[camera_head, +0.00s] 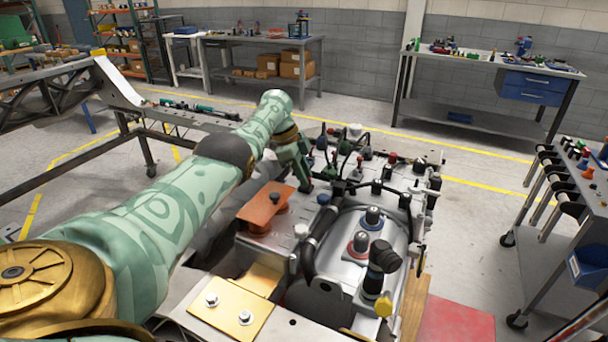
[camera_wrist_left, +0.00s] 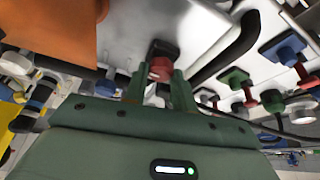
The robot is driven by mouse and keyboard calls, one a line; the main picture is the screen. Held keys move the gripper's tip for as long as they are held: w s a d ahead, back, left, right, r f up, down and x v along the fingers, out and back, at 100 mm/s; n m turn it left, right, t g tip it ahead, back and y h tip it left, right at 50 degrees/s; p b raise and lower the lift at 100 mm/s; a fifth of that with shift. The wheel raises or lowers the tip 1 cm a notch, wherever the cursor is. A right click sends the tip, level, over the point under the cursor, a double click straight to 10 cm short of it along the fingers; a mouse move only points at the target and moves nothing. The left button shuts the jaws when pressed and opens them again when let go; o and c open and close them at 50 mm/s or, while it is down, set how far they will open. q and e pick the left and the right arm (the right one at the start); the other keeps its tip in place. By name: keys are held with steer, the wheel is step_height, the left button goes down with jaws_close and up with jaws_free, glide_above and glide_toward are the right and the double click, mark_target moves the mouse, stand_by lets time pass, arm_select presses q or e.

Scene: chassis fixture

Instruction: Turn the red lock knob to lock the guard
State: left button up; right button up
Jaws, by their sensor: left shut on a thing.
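The red knob (camera_wrist_left: 160,68), with a dark base or cap behind it, shows between the two green fingers of my left gripper (camera_wrist_left: 158,85) in the left wrist view. The gripper is shut on it. In the head view my left arm reaches in from the left, and my left gripper (camera_head: 304,180) points down onto the chassis fixture beside the orange guard plate (camera_head: 259,212). The knob itself is hidden by the gripper there. The orange plate also fills the top left of the wrist view (camera_wrist_left: 55,28). My right gripper is not in view.
The fixture carries several coloured knobs and black hoses close to the gripper, including a black hose (camera_head: 312,245) and a green knob (camera_wrist_left: 234,77). A tool cart (camera_head: 560,270) stands at the right. Workbenches stand at the back, with open floor between.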

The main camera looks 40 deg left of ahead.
arm_select(q)
steer(key=o, duration=1)
steer(key=shift+a+r, duration=0.15)
steer(key=shift+r, duration=0.25)
steer(key=v, duration=1.1)
steer(key=shift+b, duration=0.35)
steer(key=shift+r, duration=0.1)
